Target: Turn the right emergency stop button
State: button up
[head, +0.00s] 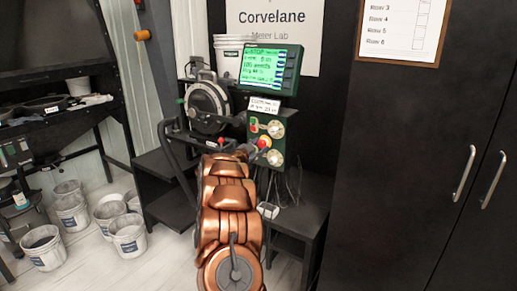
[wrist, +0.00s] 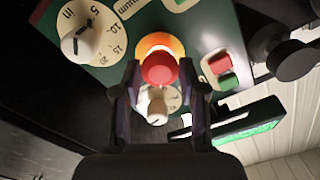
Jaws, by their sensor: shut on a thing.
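The red emergency stop button (wrist: 159,67) with a yellow-orange ring is on a green panel in the wrist view. My gripper (wrist: 159,74) has one finger on each side of the red cap and is shut on it. In the head view the red button (head: 263,143) shows on the green control panel (head: 278,148), beyond the end of my copper arm. The arm hides much of my gripper there. Another red knob (head: 221,141) shows further left, by the round machine.
Cream dials (wrist: 84,42) and small green and red push buttons (wrist: 224,72) sit close around the stop button. A lit screen (head: 269,68) stands above the panel. A round metal machine (head: 207,107) is at left. Black cabinets (head: 410,150) stand at right; white buckets (head: 129,236) are on the floor.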

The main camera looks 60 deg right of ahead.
jog(key=shift+d+r, duration=0.1)
jog(key=o, duration=1.1)
jog(key=shift+a, duration=0.2)
jog(key=a, duration=1.1)
jog(key=shift+s+a, duration=0.25)
jog(key=shift+a, duration=0.1)
